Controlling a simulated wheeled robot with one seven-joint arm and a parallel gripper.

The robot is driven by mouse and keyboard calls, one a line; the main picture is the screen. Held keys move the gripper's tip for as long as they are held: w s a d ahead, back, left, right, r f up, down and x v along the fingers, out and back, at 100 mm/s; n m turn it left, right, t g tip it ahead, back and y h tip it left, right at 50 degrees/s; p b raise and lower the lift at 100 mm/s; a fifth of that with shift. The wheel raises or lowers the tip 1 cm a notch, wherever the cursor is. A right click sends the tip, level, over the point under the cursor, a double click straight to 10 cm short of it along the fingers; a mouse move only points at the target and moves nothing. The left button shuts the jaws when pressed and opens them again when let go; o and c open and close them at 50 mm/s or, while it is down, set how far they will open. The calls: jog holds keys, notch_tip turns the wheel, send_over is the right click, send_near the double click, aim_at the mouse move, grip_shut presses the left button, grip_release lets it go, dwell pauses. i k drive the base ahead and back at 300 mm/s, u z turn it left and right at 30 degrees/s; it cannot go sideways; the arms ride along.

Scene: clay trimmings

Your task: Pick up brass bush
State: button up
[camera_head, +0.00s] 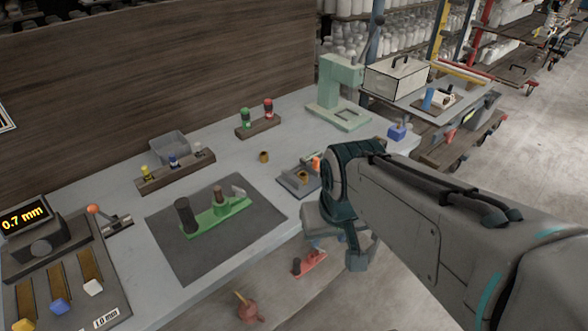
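A small brass bush (264,156) stands by itself on the grey workbench (233,164), right of the middle block of dark pegs and bottles. A second small brass-coloured piece (303,176) sits on a dark tray (297,184) near the front edge, just left of my arm; I cannot tell whether it is another bush. My arm reaches in from the lower right, and its dark jointed end is beside the front edge, right of both brass pieces. My gripper's fingers cannot be made out there, and nothing held is visible.
A green fixture (218,215) lies on a dark mat (165,225). Wooden racks (178,176) and (258,127) hold small coloured items. A pale green press (337,88) stands at the back right. A gauge reading 0.7 mm (30,222) is at left. Bench around the lone bush is clear.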

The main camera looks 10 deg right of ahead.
aim_at(303, 175)
jog(key=z, duration=2.15)
jog(key=i, duration=1.75)
jog(key=u, duration=4.2)
jog(key=i, duration=0.5)
jog(key=u, duration=0.05)
